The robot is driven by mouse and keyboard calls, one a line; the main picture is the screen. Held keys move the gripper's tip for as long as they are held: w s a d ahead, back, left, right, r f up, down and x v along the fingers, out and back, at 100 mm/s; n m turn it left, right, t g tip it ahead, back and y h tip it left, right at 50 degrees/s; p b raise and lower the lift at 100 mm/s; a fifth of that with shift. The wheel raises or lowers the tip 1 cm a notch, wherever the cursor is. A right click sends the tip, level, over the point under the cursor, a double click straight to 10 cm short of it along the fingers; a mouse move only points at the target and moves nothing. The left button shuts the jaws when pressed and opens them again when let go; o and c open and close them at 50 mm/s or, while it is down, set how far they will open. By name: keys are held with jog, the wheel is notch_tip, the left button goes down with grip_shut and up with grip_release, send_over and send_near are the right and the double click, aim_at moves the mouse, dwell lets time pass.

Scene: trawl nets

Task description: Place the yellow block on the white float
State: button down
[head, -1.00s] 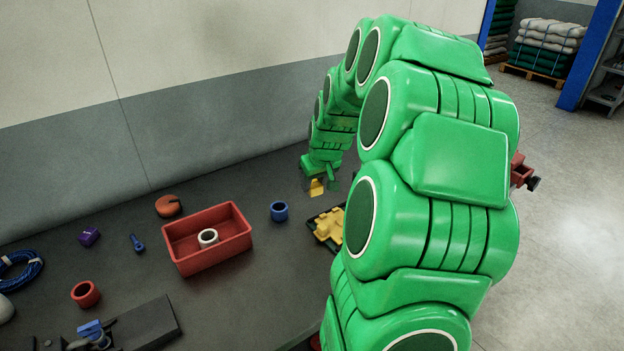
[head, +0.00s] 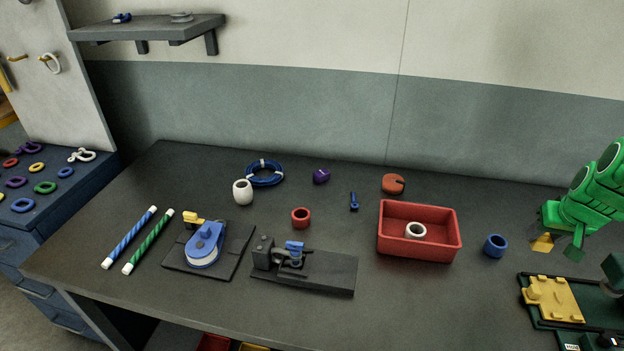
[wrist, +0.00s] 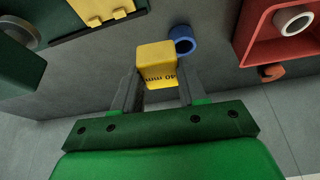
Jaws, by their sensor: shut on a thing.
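My gripper (head: 558,246) is at the right edge of the head view, above the bench, right of the blue ring. It is shut on the yellow block (head: 542,243), which is partly hidden by a finger. In the wrist view the yellow block (wrist: 157,62) sits between the fingertips of my gripper (wrist: 157,88), and a "40 mm" mark shows on it. The white float (head: 243,192) looks like a rounded barrel with a dark opening on top. It stands on the bench left of centre, in front of the blue rope coil, far from my gripper.
A red tray (head: 418,252) holding a white ring (head: 415,230) stands between the gripper and the float. A blue ring (head: 495,246), red ring (head: 300,217), orange disc (head: 393,184), purple block (head: 321,176) and dark fixture (head: 325,274) are also on the bench. A wall shelf (head: 150,28) hangs upper left.

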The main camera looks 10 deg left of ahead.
jog(key=w+a+r+n+y, duration=0.15)
jog(key=w+a, duration=0.25)
jog(key=a, duration=0.7)
jog(key=w+a+r+n, duration=0.15)
jog(key=w+a, duration=0.35)
jog(key=a, duration=0.6)
jog(key=w+a+r+n, duration=0.15)
jog(key=w+a, duration=0.25)
jog(key=a, duration=0.7)
jog(key=s+a+r+n+g+y, duration=0.1)
jog(key=s+a+n, duration=0.3)
jog(key=a, duration=1.4)
jog(key=s+a+r+n+y, duration=0.15)
jog(key=s+a, duration=0.35)
jog(key=a, duration=1.3)
send_near(240, 182)
jog(key=shift+w+a+f, duration=0.2)
jog(key=shift+w+a, duration=0.15)
jog(key=shift+a, duration=0.2)
jog(key=shift+w+a+f, duration=0.35)
jog(key=shift+w+f, duration=0.1)
jog(key=shift+f, duration=1.75)
jog(key=shift+f, duration=0.15)
